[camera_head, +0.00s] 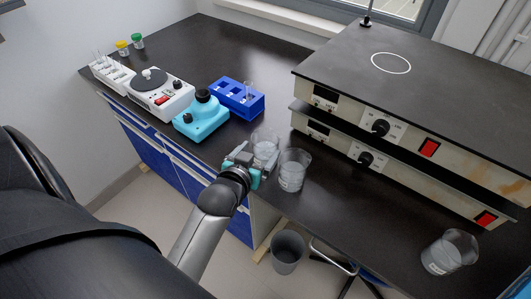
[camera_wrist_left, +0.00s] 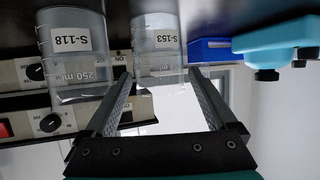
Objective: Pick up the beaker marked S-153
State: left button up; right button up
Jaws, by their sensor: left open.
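The clear glass beaker S-153 (camera_head: 265,142) stands on the black bench. In the left wrist view, which is upside down, its label reads S-153 (camera_wrist_left: 157,42). My left gripper (camera_head: 248,160) is open just in front of it. In the wrist view the fingertips (camera_wrist_left: 160,78) lie to either side of its outline; I cannot tell whether they reach around the glass. A second beaker, marked S-118 (camera_wrist_left: 72,50), stands close beside it, also seen in the head view (camera_head: 292,172). My right gripper is not in view.
A blue rack (camera_head: 237,97), a turquoise device (camera_head: 201,121) and a white device (camera_head: 157,98) stand along the bench to the left. Stacked hot plates (camera_head: 410,85) stand behind right. Another beaker (camera_head: 449,253) stands at lower right. A bin (camera_head: 287,252) is on the floor.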

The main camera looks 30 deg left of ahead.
aim_at(270, 140)
pick_arm(q)
jog(key=shift+x, duration=1.1)
jog(key=b+x, duration=0.1)
jog(key=x, duration=0.1)
jog(key=b+x, duration=0.1)
jog(key=x, duration=0.1)
jog(key=shift+s+d+f, duration=0.1)
jog(key=shift+s+f, duration=0.05)
jog(key=shift+f, duration=0.1)
jog(key=shift+w+f, duration=0.2)
jog(key=shift+w, duration=0.4)
jog(key=c, duration=1.2)
jog(key=shift+r, duration=0.1)
jog(key=shift+c, duration=0.5)
jog(key=shift+r, duration=0.2)
